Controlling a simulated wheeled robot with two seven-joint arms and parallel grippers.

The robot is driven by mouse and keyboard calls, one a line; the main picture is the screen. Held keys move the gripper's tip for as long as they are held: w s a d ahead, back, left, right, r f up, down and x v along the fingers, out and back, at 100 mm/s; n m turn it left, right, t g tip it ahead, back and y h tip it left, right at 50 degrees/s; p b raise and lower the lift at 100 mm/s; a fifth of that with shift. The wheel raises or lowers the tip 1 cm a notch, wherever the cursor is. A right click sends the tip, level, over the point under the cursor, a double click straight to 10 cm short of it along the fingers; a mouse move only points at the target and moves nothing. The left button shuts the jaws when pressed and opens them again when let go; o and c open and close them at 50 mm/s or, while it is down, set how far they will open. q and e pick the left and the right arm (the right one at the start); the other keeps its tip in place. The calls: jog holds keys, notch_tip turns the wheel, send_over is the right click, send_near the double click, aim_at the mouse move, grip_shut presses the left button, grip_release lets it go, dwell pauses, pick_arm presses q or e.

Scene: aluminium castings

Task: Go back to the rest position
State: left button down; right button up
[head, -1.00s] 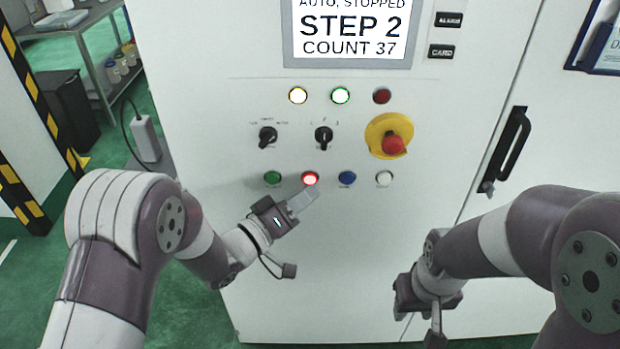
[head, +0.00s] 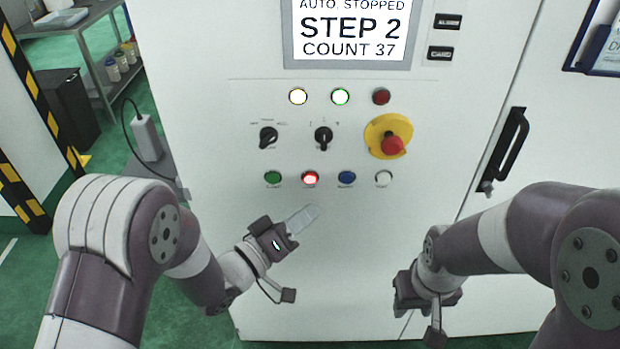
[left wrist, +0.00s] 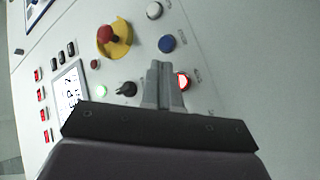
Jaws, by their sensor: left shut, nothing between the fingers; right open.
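My left gripper (head: 303,218) is shut and empty in front of the control panel, a little below the row of push buttons. It also shows in the left wrist view (left wrist: 159,75), where its closed fingers appear beside the lit red button (left wrist: 182,81). In the head view the lit red button (head: 310,178) is fully visible above the fingertips, with a gap between them. My right gripper (head: 432,335) hangs low in front of the cabinet at the right, pointing down. Its fingers are partly cut off by the lower edge.
The white cabinet (head: 350,270) fills the middle. Its panel carries a screen (head: 350,30), lamps, two black selector switches, a red emergency stop (head: 392,145) on yellow, and several buttons. A black door handle (head: 506,150) is at the right. A shelf stands at the back left.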

pick_arm(q)
jog(key=a+f+m+g+y, duration=0.1)
jog(key=a+f+g+y, duration=0.1)
jog(key=a+f+y, duration=0.3)
jog(key=a+f+m+g+y, duration=0.1)
jog(key=a+f+g+y, duration=0.2)
jog(key=f, duration=0.4)
jog(key=s+a+r+g+y, duration=0.1)
jog(key=s+a+g+y, duration=0.1)
jog(key=s, duration=0.4)
jog(key=s+a+r+n+g+y, duration=0.1)
jog(key=s+a+r+g+y, duration=0.1)
jog(key=s+a, duration=0.5)
jog(key=g+y, duration=0.1)
jog(key=g, duration=0.1)
jog(key=shift+s+a+r+g+y, duration=0.15)
jog(key=shift+s+r+g+y, duration=0.05)
jog(key=shift+s+g+y, duration=0.1)
